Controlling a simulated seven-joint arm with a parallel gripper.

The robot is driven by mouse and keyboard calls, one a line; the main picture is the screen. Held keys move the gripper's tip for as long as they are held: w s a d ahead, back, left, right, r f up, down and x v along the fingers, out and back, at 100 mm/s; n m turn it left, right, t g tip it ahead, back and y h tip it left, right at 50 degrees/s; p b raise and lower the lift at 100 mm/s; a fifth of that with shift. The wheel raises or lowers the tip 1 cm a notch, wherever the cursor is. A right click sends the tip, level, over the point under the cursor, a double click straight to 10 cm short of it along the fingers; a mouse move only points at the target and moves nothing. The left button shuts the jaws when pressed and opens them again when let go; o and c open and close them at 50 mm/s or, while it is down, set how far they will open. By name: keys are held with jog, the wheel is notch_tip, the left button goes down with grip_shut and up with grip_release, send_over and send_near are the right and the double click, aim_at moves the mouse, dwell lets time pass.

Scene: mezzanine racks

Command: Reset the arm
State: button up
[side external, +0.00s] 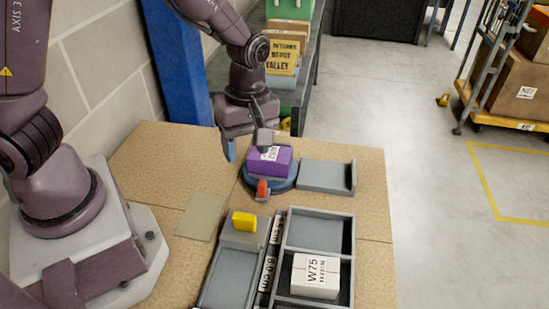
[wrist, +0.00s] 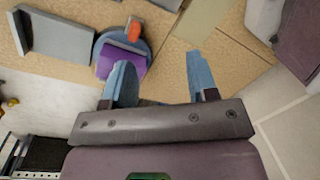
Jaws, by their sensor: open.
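My gripper (side external: 248,150) hangs over the back of the tan table (side external: 160,160), by the purple box. In the wrist view my gripper (wrist: 161,80) has its two blue fingers wide apart, with nothing between them. The purple box (side external: 277,161), with a white label, rests on a round blue stand (side external: 285,184). In the wrist view the purple box (wrist: 106,62) is partly covered by the left finger. I cannot tell whether that finger touches it.
A red-orange piece (side external: 262,187) sits at the stand's front edge. A grey open holder (side external: 327,177) stands to its right. In front are a yellow block (side external: 244,221) and a grey divided tray (side external: 351,225) with a white box (side external: 315,276). A blue post (side external: 182,70) stands behind.

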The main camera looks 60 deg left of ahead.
jog(key=s+a+r+m+t, duration=0.2)
jog(key=s+r+m, duration=0.3)
jog(key=r+m, duration=0.3)
jog(key=s+a+r+m+t, duration=0.3)
jog(key=s+r+m+t, duration=0.1)
jog(key=r+m, duration=0.4)
notch_tip(320, 180, up, 3)
jog(key=shift+s+f+m+t, duration=0.2)
jog(key=shift+s+m+t, duration=0.15)
jog(key=shift+s, duration=0.4)
